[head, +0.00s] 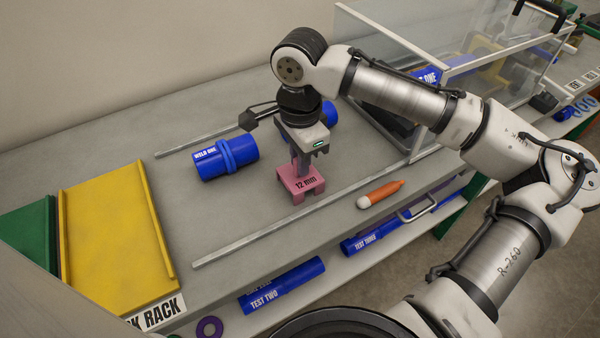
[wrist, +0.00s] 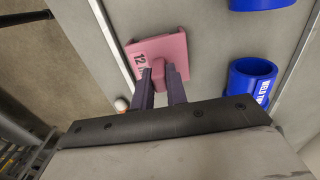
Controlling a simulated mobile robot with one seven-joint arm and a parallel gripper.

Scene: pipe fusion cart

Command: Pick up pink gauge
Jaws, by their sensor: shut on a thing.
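The pink gauge (head: 297,186) is a small block marked "12 mm" on the grey cart top, between two metal rails. My gripper (head: 301,167) points down on it from above, with its fingers shut on its upper part. In the wrist view the pink gauge (wrist: 160,57) shows beyond the two dark fingers of my gripper (wrist: 164,80), which close on its middle. The fingers hide part of the gauge. I cannot tell whether its base touches the cart top.
A blue pipe marked "WELD ONE" (head: 226,158) lies left of the gauge; another blue piece (head: 329,113) is behind my gripper. An orange marker (head: 381,194) lies right, past the front rail (head: 300,217). A yellow rack (head: 112,238) stands left; a clear-walled box (head: 440,50) stands back right.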

